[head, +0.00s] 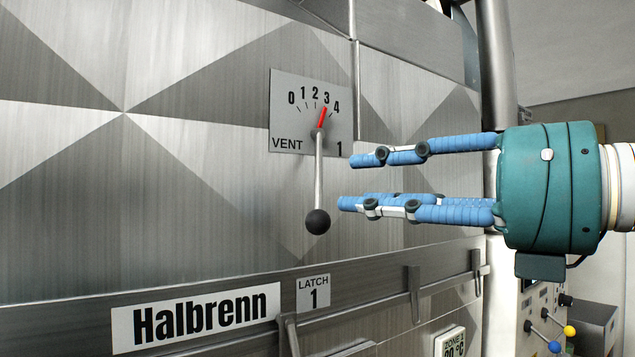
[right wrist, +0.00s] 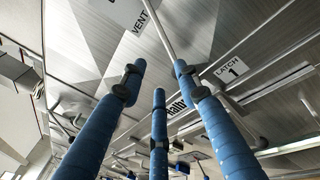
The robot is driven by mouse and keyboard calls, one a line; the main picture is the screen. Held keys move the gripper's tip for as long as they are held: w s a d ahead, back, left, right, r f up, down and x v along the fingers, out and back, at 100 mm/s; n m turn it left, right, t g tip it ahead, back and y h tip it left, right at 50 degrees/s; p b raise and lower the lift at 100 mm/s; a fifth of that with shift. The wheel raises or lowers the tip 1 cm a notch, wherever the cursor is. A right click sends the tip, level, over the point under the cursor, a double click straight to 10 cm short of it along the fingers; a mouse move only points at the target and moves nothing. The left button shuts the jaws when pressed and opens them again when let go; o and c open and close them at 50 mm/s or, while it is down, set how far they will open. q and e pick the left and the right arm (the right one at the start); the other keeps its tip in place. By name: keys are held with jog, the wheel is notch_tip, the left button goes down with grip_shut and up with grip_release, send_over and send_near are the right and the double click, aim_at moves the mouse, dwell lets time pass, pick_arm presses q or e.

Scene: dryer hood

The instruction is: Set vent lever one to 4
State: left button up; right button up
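The vent lever (head: 319,175) is a thin metal rod hanging down from a dial plate (head: 283,117) marked VENT 1, with a black ball knob (head: 317,221) at its lower end. The dial runs from 0 to 4, and its red pointer (head: 322,117) is at about 3. My right gripper (head: 345,180), teal with blue fingers, is open and empty just right of the rod, its fingers pointing left. In the right wrist view the rod (right wrist: 158,28) runs beyond the spread fingertips (right wrist: 158,80). My left gripper is not in view.
A metal rail with a LATCH 1 label (head: 313,293) and a Halbrenn plate (head: 195,318) runs below the lever. Latch handles (head: 413,292) stand out from it. Small levers with blue and yellow knobs (head: 569,331) are at the lower right. The panel left of the lever is clear.

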aim_at(319, 183)
jog(key=shift+m+t+h, duration=0.3)
jog(key=shift+t+h, duration=0.2)
jog(key=shift+h, duration=0.1)
jog(key=p+x, duration=0.1)
jog(key=x, duration=0.2)
jog(key=p+x, duration=0.2)
jog(key=x, duration=0.1)
jog(key=w+d+p+x, duration=0.1)
jog(key=p+x, duration=0.1)
jog(key=x, duration=0.2)
jog(key=shift+r, duration=0.4)
grip_shut()
